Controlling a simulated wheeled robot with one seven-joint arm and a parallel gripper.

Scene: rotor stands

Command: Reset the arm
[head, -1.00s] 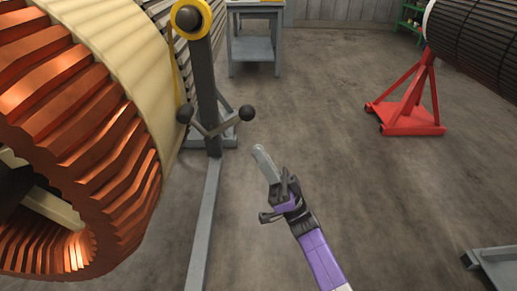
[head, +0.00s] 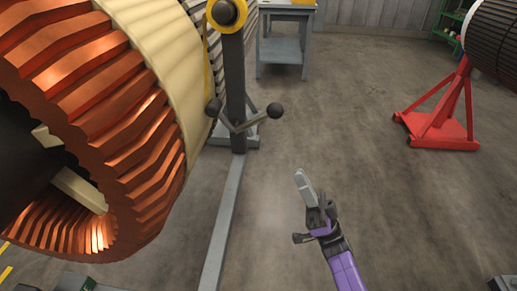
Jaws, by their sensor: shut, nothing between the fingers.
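My gripper (head: 303,182) shows in the head view at the lower middle, at the end of my purple arm. Its fingers are together with nothing between them, pointing up and slightly left in the picture. It is in free space over the bare floor, to the right of the grey stand rail and apart from it. My arm runs down from it to the bottom edge.
A large rotor with copper windings (head: 110,95) fills the left side. Its grey stand post (head: 235,90) carries a knobbed handle (head: 240,122), and a rail (head: 222,225) runs forward. A red stand (head: 440,128) is at right, a grey table (head: 282,48) behind. The middle floor is clear.

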